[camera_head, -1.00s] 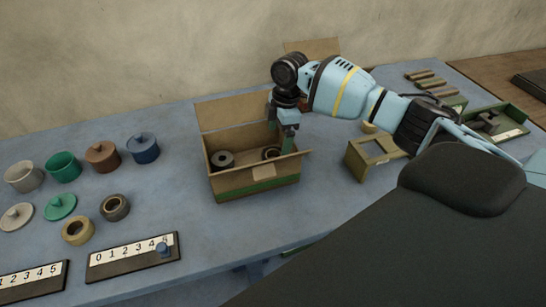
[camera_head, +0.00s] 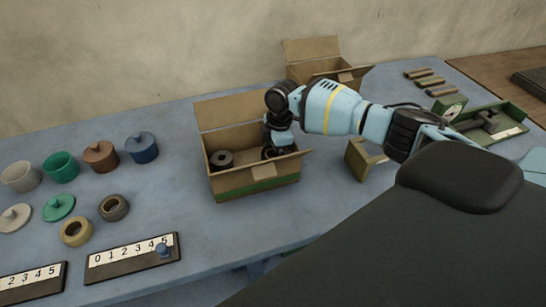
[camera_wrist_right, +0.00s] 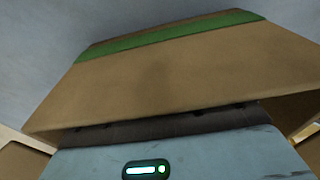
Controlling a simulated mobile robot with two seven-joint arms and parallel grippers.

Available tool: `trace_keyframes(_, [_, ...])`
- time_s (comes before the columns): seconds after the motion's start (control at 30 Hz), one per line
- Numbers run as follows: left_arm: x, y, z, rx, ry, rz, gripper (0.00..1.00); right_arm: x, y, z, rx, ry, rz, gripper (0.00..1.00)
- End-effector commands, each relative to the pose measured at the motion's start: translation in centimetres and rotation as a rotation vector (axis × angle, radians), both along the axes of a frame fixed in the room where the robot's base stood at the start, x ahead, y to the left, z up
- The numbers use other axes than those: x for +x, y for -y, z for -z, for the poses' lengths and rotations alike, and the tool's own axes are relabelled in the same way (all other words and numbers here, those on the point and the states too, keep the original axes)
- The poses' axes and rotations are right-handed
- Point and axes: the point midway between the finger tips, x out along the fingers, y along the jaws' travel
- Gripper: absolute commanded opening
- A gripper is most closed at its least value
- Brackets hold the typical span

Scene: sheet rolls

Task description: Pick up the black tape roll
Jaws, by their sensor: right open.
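A dark tape roll (camera_head: 221,160) lies in the left part of an open cardboard box (camera_head: 258,186) with a green stripe. The right part of the box is largely covered by my right gripper (camera_head: 271,150), where a second ring-shaped roll was visible earlier. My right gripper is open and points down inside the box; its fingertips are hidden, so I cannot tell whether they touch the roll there. The wrist view shows the box wall (camera_wrist_right: 170,68) close to the gripper body. My left gripper is not in view.
Lidded pots (camera_head: 61,167) stand at the left. A dark ring (camera_head: 102,208) and a tan ring (camera_head: 64,233) lie in front of them, near number boards (camera_head: 125,262). Another open box (camera_head: 312,50) is behind my arm. A small tan holder (camera_head: 356,160) stands right of the box.

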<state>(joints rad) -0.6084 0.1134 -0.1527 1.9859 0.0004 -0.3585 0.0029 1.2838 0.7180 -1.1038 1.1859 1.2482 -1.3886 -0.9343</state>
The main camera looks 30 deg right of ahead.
Motion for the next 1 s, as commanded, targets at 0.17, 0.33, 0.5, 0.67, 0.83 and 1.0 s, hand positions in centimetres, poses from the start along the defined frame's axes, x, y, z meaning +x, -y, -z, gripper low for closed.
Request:
trace_keyframes(0.17, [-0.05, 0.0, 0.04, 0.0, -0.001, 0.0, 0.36, 0.03, -0.08, 0.41, 0.001, 0.001, -0.001, 0.91])
trace_keyframes(0.33, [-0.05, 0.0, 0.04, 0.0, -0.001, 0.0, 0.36, 0.03, -0.08, 0.37, 0.001, 0.001, -0.001, 0.84])
trace_keyframes(0.5, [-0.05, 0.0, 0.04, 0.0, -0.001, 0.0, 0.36, 0.03, -0.07, 0.35, 0.001, 0.001, -0.001, 0.62])
trace_keyframes(0.67, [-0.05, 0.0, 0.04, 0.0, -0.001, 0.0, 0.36, 0.03, -0.07, 0.34, 0.001, 0.001, -0.001, 0.42])
trace_keyframes(0.83, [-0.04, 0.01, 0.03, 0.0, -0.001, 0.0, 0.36, 0.04, -0.06, 0.31, 0.001, 0.001, -0.001, 0.41])
trace_keyframes(1.0, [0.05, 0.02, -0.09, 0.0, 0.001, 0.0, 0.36, 0.1, -0.05, -0.46, 0.001, 0.004, -0.001, 0.41])
